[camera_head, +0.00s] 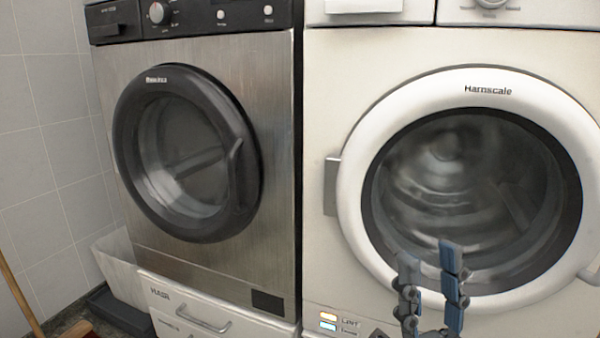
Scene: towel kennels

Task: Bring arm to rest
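My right gripper (428,268) is at the lower right, in front of the lower rim of the white washing machine's round door. Its two dark, blue-padded fingers point up and stand apart, with nothing visible between them. Only the fingers and a bit of the wrist show above the bottom edge. My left gripper and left arm are not in the picture.
The white machine (325,100) has its door (355,225) shut. A steel machine (262,75) with a black round door (248,140), also shut, stands left on a drawer base (165,300). A pale bin (115,262) and a broom handle (18,292) are at the far left.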

